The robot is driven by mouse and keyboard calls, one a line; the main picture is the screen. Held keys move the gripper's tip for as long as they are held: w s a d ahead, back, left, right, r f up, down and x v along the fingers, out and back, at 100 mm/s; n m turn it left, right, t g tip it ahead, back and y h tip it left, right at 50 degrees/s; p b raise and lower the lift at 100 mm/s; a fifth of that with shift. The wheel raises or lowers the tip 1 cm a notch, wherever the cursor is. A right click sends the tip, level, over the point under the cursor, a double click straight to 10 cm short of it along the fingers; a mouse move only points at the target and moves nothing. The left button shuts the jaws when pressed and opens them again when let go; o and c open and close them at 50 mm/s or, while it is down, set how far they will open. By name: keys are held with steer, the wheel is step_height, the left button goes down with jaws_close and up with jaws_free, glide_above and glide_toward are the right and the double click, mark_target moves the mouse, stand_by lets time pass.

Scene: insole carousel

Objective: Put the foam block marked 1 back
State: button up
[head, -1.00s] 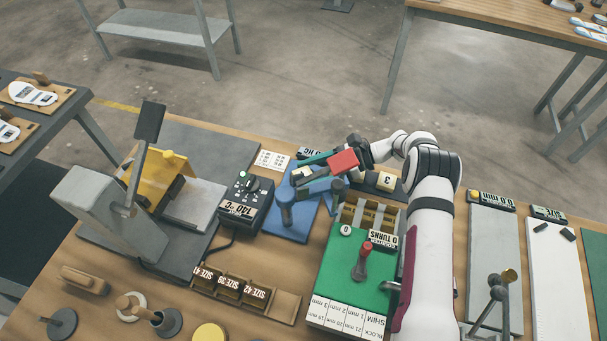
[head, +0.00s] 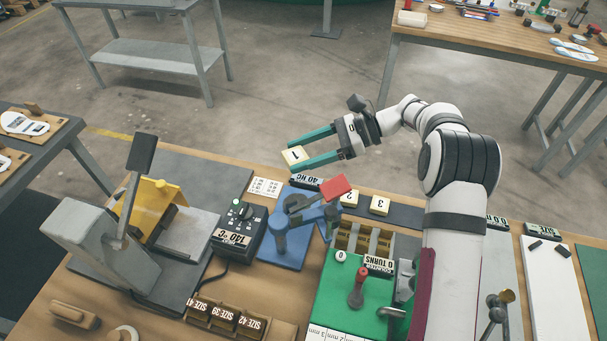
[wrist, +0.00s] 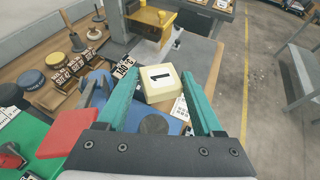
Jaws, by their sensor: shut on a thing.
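The cream foam block marked 1 (head: 294,157) is between the green fingertips of my gripper (head: 308,152), which is shut on it. In the head view it is held in the air above the back edge of the workbench, near the dotted card. The wrist view also shows the block (wrist: 160,82) between the fingertips, its number facing the camera. Blocks marked 2 (head: 349,198) and 3 (head: 380,205) rest on a dark strip (head: 408,215) at the back of the bench, beside the 40 HC label (head: 307,182). The strip's left end is partly hidden by the red-topped lever.
A blue fixture (head: 283,250) with a red-topped lever (head: 336,187) stands in front of the strip. The temperature box (head: 240,225) is to its left, and the green shim station (head: 345,295) is to its right. A white dotted card (head: 266,187) lies near the back edge.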

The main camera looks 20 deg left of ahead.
steer(key=shift+r, duration=0.7)
steer(key=s+d+r+m+t, duration=0.1)
steer(key=d+r+m+t, duration=0.4)
steer(key=d, duration=0.5)
steer(key=s+d+r+m+t, duration=0.1)
steer(key=d+r+m+t, duration=0.4)
steer(key=d, duration=0.6)
steer(key=d+f+m+t+h, duration=0.2)
steer(key=d+f+t, duration=0.1)
steer(key=d+f, duration=0.7)
steer(key=shift+w+d+f+t, duration=0.25)
steer(key=shift+d+t, duration=0.05)
steer(key=shift+d, duration=0.35)
steer(key=d+f, duration=0.4)
steer(key=f, duration=0.5)
steer(key=shift+m+h, duration=0.3)
steer(key=shift+m, duration=0.1)
glide_above(410, 218)
steer(key=f, duration=0.6)
steer(key=shift+s+d+f, duration=0.2)
steer(key=shift+s+f, duration=0.1)
steer(key=shift+w+a+f, duration=0.15)
steer(key=shift+f, duration=0.95)
steer(key=shift+w+a+f, duration=0.1)
steer(key=shift+f, duration=1)
